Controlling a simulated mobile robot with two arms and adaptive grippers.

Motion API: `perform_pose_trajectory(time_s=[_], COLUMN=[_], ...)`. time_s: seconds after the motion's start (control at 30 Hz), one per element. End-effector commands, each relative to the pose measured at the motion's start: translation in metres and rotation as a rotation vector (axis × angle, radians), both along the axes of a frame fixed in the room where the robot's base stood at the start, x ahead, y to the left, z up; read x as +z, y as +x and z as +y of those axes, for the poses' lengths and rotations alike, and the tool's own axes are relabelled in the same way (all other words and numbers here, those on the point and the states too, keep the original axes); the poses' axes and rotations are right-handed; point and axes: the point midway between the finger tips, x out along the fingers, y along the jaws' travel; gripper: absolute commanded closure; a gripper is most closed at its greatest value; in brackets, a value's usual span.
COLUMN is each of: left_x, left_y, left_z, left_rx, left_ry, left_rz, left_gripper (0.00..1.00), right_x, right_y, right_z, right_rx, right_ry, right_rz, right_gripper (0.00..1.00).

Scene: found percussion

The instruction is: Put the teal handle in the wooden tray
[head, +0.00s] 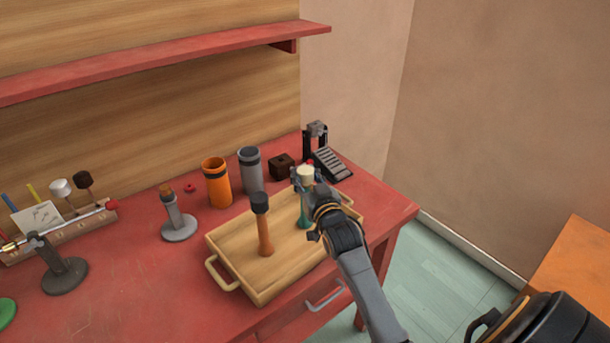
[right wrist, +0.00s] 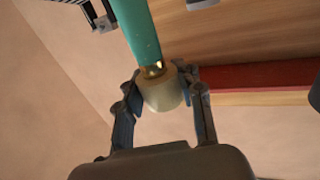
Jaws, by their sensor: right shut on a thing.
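The teal handle (head: 304,212) hangs upright below a cream head (head: 305,174), over the right part of the wooden tray (head: 222,242). My right gripper (head: 306,180) is shut on the cream head. In the right wrist view the head (right wrist: 162,94) sits between both fingers of the right gripper (right wrist: 166,88), with the teal handle (right wrist: 139,28) extending away past a brass collar. I cannot tell whether the handle's lower end touches the tray floor. My left gripper is not in view.
An orange-brown handle (head: 265,235) with a dark head stands upright in the tray's middle. Behind the tray are an orange cup (head: 216,184), a grey cup (head: 250,170), a dark block (head: 281,167) and a black ramp stand (head: 330,163). A red shelf (head: 170,56) hangs above.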

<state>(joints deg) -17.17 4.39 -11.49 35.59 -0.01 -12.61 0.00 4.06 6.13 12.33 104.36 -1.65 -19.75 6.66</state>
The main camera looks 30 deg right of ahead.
Motion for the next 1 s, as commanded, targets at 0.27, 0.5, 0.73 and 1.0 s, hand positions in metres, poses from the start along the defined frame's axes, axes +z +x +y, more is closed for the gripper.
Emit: perform_pose_trajectory(time_s=[0.27, 0.5, 0.73, 1.0], left_x=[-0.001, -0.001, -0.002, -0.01], left_y=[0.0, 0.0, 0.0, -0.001], left_z=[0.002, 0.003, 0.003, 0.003], left_rx=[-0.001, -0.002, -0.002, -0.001], left_ry=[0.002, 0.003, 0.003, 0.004], left_rz=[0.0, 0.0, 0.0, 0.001], left_gripper=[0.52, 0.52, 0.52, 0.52], right_x=[-0.003, -0.002, -0.002, -0.002], right_y=[0.0, 0.0, -0.01, -0.063], right_z=[0.0, 0.0, 0.003, 0.015], right_rx=[0.0, 0.0, 0.001, 0.0], right_ry=[0.0, 0.0, 0.0, 0.0], right_rz=[0.0, 0.0, 0.002, 0.002], right_gripper=[0.4, 0.4, 0.4, 0.4])
